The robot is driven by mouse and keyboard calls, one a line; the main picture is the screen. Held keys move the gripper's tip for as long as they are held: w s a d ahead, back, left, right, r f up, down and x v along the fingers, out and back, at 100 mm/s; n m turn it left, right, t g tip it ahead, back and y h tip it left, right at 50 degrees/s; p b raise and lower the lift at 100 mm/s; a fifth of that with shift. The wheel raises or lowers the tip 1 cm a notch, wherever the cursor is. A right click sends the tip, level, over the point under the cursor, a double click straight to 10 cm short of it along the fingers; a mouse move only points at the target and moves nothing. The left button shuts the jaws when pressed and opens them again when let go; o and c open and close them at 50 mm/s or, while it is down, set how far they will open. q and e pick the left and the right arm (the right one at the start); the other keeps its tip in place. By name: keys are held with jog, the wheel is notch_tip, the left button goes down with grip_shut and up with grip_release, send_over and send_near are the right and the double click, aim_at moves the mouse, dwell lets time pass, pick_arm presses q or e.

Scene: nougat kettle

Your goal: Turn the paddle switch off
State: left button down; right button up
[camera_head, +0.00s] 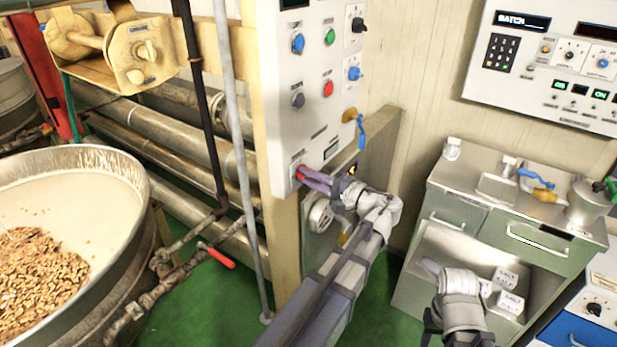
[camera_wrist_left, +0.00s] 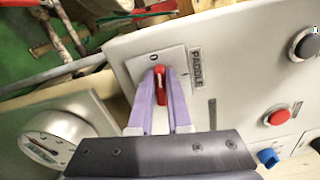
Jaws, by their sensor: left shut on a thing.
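The paddle switch is a red knob (camera_head: 300,171) low on the grey control panel (camera_head: 283,120). In the left wrist view the red knob (camera_wrist_left: 159,71) sits on a pale plate beside a "PADDLE" label (camera_wrist_left: 195,68), with a "0" mark close to it. My left gripper (camera_head: 305,174) reaches the panel from the right and is shut on the knob. Its two purple fingers (camera_wrist_left: 160,88) lie on either side of the knob and hide part of it. My right gripper (camera_head: 432,267) is low in front of the steel cabinet; its finger gap cannot be made out.
Other buttons sit on the panel, including a red one (camera_head: 328,88) and a green one (camera_head: 330,37). A round gauge (camera_wrist_left: 52,140) is beside the panel. A kettle of nuts (camera_head: 140,185) stands left. The steel cabinet (camera_head: 455,190) holds salt boxes (camera_head: 510,302).

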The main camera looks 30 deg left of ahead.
pick_arm(q)
jog(key=shift+f+n, duration=0.15)
jog(key=shift+n, duration=0.85)
jog(key=c, duration=0.9)
grip_release()
jog(key=shift+o, duration=0.2)
jog(key=shift+d, duration=0.1)
jog(key=d, duration=0.7)
jog(key=shift+s+d, duration=0.3)
jog(key=shift+s, duration=0.05)
